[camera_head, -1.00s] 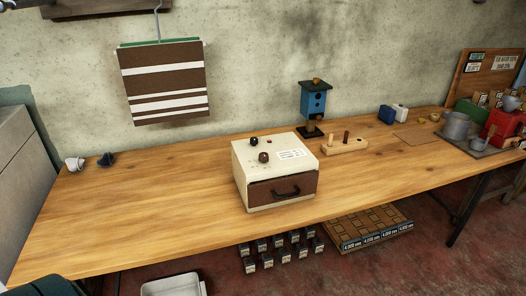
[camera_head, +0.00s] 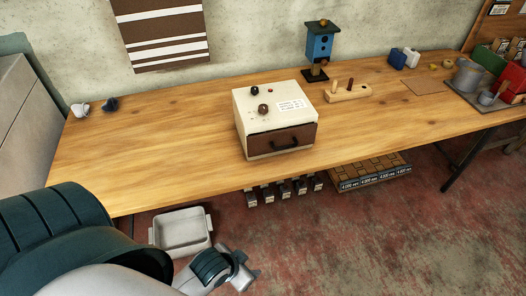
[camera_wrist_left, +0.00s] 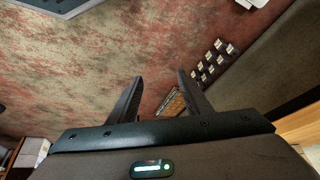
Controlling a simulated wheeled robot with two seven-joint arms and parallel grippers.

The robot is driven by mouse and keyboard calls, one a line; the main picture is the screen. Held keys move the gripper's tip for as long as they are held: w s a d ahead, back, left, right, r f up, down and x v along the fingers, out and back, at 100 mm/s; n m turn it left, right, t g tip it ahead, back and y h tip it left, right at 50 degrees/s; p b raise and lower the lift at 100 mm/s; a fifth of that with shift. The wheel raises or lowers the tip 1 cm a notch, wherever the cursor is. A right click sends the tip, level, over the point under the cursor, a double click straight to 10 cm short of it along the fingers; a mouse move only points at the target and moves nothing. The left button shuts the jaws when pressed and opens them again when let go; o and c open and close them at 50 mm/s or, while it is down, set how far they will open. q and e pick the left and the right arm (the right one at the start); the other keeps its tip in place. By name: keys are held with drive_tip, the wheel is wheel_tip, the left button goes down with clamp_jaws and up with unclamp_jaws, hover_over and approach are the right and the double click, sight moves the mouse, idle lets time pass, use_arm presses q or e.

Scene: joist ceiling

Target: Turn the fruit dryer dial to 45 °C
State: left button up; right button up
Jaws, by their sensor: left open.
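The fruit dryer (camera_head: 275,120) is a cream box with a brown drawer front and a black handle, standing on the wooden table. Its sloped top carries a brown dial (camera_head: 263,109), a dark knob (camera_head: 254,90), a small red spot and a white label. The dial's setting is too small to read. My left gripper (camera_head: 240,275) is low in front of the table, below the dryer and well apart from it. In the left wrist view its two fingers (camera_wrist_left: 160,95) are spread and empty above the red floor. My right gripper is not in view.
A grey bin (camera_head: 181,230) is on the floor near my left gripper. A cup (camera_head: 80,109) sits far left.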

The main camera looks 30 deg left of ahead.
sight(263, 106)
use_arm(q)
drive_tip(key=w+a+r+m+t+h+p, duration=0.15)
drive_tip(key=w+a+r+t+h, duration=0.4)
drive_tip(key=w+a+r, duration=0.7)
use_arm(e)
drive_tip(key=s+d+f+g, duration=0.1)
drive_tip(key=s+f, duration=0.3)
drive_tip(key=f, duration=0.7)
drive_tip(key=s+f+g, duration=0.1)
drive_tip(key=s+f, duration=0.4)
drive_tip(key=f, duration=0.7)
use_arm(q)
drive_tip(key=w+a+r+t+h, duration=0.1)
drive_tip(key=w+a+r+t, duration=0.1)
drive_tip(key=w+a+r, duration=0.2)
drive_tip(key=w+a+r+m+t, duration=0.1)
drive_tip(key=w+a+r+t, duration=0.2)
drive_tip(key=a+r, duration=0.6)
drive_tip(key=shift+w+a+r+h, duration=0.3)
drive_tip(key=shift+w+a, duration=0.2)
drive_tip(key=shift+w, duration=0.45)
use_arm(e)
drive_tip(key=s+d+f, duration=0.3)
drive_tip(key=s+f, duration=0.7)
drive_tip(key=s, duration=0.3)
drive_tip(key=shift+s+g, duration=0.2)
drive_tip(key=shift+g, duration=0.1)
use_arm(q)
drive_tip(key=shift+f+m+t, duration=0.1)
drive_tip(key=shift+m+t, duration=0.15)
